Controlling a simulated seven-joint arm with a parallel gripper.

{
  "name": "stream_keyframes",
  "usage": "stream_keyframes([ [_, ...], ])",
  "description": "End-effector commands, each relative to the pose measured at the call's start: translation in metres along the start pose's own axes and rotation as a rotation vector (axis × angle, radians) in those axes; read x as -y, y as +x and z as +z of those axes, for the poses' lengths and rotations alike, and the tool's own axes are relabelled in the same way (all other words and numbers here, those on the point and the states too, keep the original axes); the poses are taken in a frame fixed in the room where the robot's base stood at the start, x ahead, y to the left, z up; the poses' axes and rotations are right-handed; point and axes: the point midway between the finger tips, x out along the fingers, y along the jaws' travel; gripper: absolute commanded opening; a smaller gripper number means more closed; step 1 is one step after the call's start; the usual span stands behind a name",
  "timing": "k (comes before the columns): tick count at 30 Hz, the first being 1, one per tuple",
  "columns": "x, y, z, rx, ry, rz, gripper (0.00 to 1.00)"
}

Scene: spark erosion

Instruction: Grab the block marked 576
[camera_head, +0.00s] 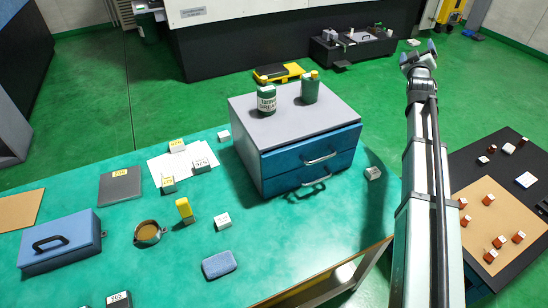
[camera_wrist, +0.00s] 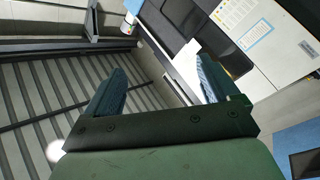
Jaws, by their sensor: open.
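Several small marked blocks are on the green table in the head view, with numbers too small to read surely. A yellow-topped block (camera_head: 177,146) and a dark-fronted block with a white top (camera_head: 201,164) are on white paper. Another yellow-topped block (camera_head: 168,184) is at the paper's near edge. A dark-fronted block (camera_head: 119,299) is at the bottom edge. I cannot tell which is marked 576. My gripper (camera_head: 418,54) is raised at the upper right, far from these blocks. In the wrist view my gripper (camera_wrist: 158,85) is open and empty, facing the room's equipment.
A grey-topped cabinet (camera_head: 285,124) with blue drawers bears two green containers and stands between the marked blocks and my arm. A blue box (camera_head: 60,243), a round dish (camera_head: 148,233), a yellow-topped piece (camera_head: 184,209) and a blue pad (camera_head: 219,264) are on the table (camera_head: 280,240).

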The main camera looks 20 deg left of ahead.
Motion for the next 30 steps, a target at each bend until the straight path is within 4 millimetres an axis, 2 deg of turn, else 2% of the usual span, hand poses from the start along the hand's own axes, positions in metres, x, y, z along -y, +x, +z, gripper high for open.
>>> stream_keyframes([
  [1, 0.017, 0.003, -0.031, -0.028, 0.035, -0.021, 0.88],
  [9, 0.092, -0.004, -0.173, -0.138, 0.224, -0.137, 0.88],
  [14, 0.140, -0.021, -0.252, -0.178, 0.334, -0.226, 0.88],
  [18, 0.191, -0.043, -0.310, -0.174, 0.422, -0.328, 0.88],
  [20, 0.217, -0.055, -0.330, -0.157, 0.455, -0.380, 0.88],
  [24, 0.284, -0.088, -0.366, -0.080, 0.518, -0.514, 0.88],
  [26, 0.315, -0.105, -0.377, -0.032, 0.537, -0.574, 0.88],
  [30, 0.389, -0.153, -0.396, 0.111, 0.561, -0.716, 0.88],
])
